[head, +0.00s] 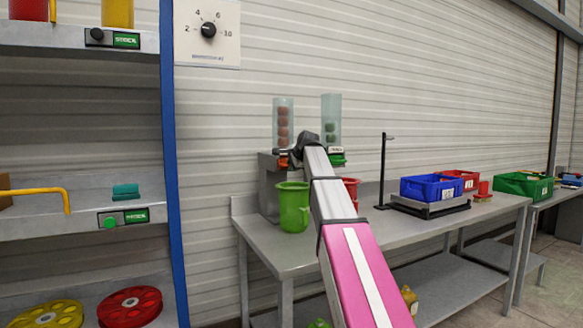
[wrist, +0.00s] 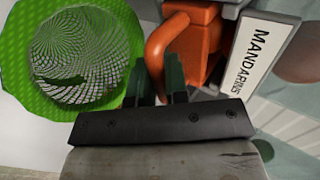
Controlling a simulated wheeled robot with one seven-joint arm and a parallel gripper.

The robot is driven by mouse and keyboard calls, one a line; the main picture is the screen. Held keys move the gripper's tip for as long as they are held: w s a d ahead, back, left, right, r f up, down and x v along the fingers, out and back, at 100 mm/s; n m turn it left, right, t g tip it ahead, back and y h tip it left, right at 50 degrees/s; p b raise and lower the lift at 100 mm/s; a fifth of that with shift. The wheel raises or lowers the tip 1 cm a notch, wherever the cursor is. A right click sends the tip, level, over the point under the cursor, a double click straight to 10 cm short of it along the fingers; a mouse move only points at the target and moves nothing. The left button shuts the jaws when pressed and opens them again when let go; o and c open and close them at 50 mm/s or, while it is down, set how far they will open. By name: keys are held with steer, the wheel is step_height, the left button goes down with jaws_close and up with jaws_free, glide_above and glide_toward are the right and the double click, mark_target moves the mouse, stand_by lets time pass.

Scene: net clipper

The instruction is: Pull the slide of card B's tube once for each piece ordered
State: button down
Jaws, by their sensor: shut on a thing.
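A clear tube with several orange-brown balls (head: 283,124) stands on a grey dispenser (head: 268,189) in the head view. A second clear tube with dark green balls (head: 331,120) stands to its right, with a green slide (head: 338,160) below it. In the wrist view, my gripper (wrist: 160,82) is shut on the bent handle of the orange slide (wrist: 160,45), beside a label reading MANDARINS (wrist: 258,57). The orange slide also shows at the left tube's foot in the head view (head: 283,162). No legible card B shows. My arm hides part of the dispenser.
A green mesh-patterned cup (head: 292,208) stands on the bench below the left tube, and a red cup (head: 351,189) stands partly behind my arm. Blue (head: 432,188) and green (head: 522,186) crates stand further right. A shelf unit with a blue post (head: 173,160) is at the left.

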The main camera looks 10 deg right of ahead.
steer(key=s+d, duration=0.3)
steer(key=s, duration=0.6)
steer(key=shift+s, duration=0.2)
stand_by(0.7)
steer(key=shift+w, duration=0.15)
stand_by(0.5)
steer(key=w+a, duration=0.1)
steer(key=w, duration=0.2)
steer(key=w+a, duration=0.1)
steer(key=w, duration=0.2)
steer(key=w+a, duration=0.1)
steer(key=w, duration=0.2)
steer(key=shift+w, duration=0.35)
stand_by(0.6)
steer(key=shift+s, duration=0.1)
stand_by(0.4)
